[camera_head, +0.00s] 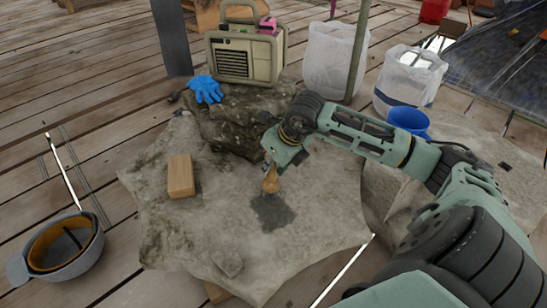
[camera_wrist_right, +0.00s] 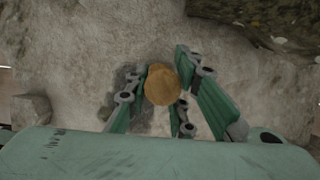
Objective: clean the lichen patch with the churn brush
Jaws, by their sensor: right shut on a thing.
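The churn brush (camera_head: 271,180) is a tan wooden piece held upright below my right gripper (camera_head: 272,165). In the right wrist view the brush's round end (camera_wrist_right: 162,85) sits between the fingers of my right gripper (camera_wrist_right: 163,88), which is shut on it. The lichen patch (camera_head: 272,212) is a dark blotch on the pale stone slab, just below the brush in the head view. Part of a dark patch (camera_wrist_right: 128,88) also shows beside the brush in the right wrist view. I cannot tell whether the brush touches the stone. My left gripper is not in view.
A wooden block (camera_head: 181,176) lies on the slab (camera_head: 215,215) to the left. Behind are a mossy rock (camera_head: 235,115), blue glove (camera_head: 206,89) and beige radio-like box (camera_head: 243,55).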

